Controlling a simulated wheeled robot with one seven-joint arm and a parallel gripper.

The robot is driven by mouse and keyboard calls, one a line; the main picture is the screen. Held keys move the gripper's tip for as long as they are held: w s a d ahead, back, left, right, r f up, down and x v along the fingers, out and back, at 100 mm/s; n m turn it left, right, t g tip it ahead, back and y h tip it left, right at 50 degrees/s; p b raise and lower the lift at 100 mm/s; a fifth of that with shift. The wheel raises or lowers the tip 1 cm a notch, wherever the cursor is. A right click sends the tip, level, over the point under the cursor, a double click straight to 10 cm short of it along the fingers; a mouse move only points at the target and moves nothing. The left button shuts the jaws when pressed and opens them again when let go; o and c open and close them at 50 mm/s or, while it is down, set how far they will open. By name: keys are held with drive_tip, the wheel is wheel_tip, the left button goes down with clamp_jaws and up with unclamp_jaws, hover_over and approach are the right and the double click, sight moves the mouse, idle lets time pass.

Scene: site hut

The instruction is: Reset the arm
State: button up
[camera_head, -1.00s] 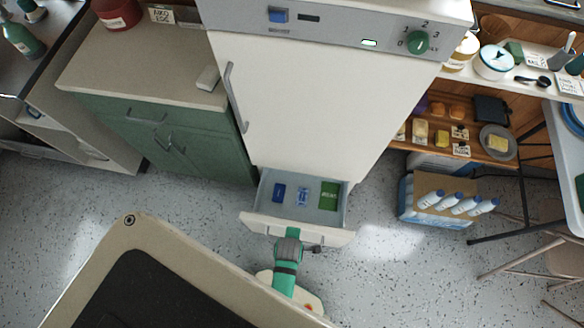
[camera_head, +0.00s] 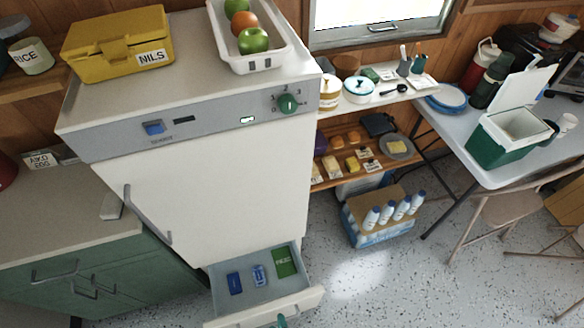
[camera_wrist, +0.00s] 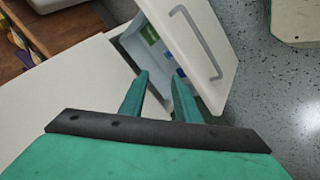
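My gripper (camera_wrist: 161,76) is open in the wrist view, its two green fingers apart with nothing seen held between them. It points toward the open drawer (camera_wrist: 165,45); whether it touches the drawer is unclear. In the head view only a small green piece of my arm shows at the bottom edge, by the drawer front (camera_head: 265,309). The drawer is pulled out below the white appliance (camera_head: 215,185). It holds a dark blue packet (camera_head: 234,283), a lighter blue item (camera_head: 259,275) and a green packet (camera_head: 285,262).
A green cabinet (camera_head: 100,280) stands left of the drawer. A carton of bottles (camera_head: 380,218) stands on the floor to the right, below wooden shelves. A table (camera_head: 470,165) with a green cooler (camera_head: 500,145) and folding chairs are farther right. Speckled floor between is clear.

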drive_tip(key=d+r+m+t, duration=0.1)
drive_tip(key=r+m, duration=0.3)
drive_tip(key=r, duration=0.4)
drive_tip(key=s+d+r+m+t+h, duration=0.1)
drive_tip(key=r+m+t, duration=0.3)
drive_tip(key=r, duration=0.5)
drive_tip(key=s+d+r+m+t, duration=0.1)
drive_tip(key=r+m, duration=0.3)
drive_tip(key=r, duration=0.5)
drive_tip(key=shift+d+t, duration=0.8)
drive_tip(key=shift+t, duration=0.1)
